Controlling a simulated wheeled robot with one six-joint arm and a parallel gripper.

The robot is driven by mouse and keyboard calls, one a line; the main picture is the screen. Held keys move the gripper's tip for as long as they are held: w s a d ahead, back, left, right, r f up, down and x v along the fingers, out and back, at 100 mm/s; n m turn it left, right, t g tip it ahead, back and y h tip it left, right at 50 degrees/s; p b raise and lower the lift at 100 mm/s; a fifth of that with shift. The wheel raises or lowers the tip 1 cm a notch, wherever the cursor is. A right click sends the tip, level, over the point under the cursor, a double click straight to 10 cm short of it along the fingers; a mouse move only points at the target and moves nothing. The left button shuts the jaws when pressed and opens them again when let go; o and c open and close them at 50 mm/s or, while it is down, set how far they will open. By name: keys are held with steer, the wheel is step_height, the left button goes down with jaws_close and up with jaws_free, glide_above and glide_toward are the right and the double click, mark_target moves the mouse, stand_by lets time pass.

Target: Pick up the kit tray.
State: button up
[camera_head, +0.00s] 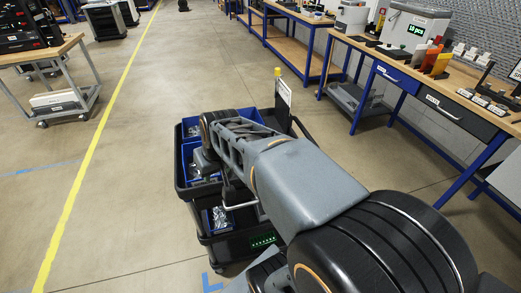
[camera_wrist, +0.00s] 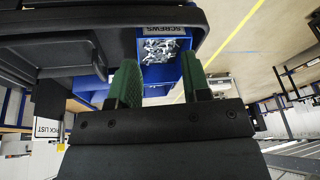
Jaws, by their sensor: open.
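My gripper (camera_wrist: 160,80) is open and empty in the wrist view, with two green finger pads apart. A blue bin of silver screws (camera_wrist: 160,48), labelled SCREWS, shows beyond and between the fingers. I cannot tell whether the fingers reach its walls. In the head view my arm reaches over a black cart (camera_head: 181,190) that carries several blue bins (camera_head: 190,127). Silver screws show in a front bin (camera_head: 218,219). My arm hides much of the cart. I cannot tell for sure which item is the kit tray.
A pick list sign (camera_head: 283,92) stands on the cart's far side. A blue-legged workbench (camera_head: 430,95) with bins and devices runs along the right. A wooden-topped trolley (camera_head: 45,50) is at the left. The floor by the yellow line is clear.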

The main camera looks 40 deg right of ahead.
steer(key=w+d+m+t, duration=0.1)
steer(key=w+d+m, duration=0.15)
steer(key=d, duration=0.55)
steer(key=w+d+m, duration=0.1)
steer(key=w+d, duration=0.2)
steer(key=d, duration=0.6)
steer(key=shift+w+d+r+p+x, duration=0.15)
steer(key=shift+w+p+x, duration=0.1)
steer(key=shift+x, duration=1.9)
steer(key=shift+w+d+p+x, duration=0.15)
steer(key=shift+d+p+x, duration=0.05)
steer(key=shift+x, duration=1.9)
steer(key=shift+w+d+r+p+x, duration=0.15)
steer(key=shift+w+p+x, duration=0.1)
steer(key=shift+x, duration=1.9)
steer(key=shift+s, duration=0.1)
jaws_close()
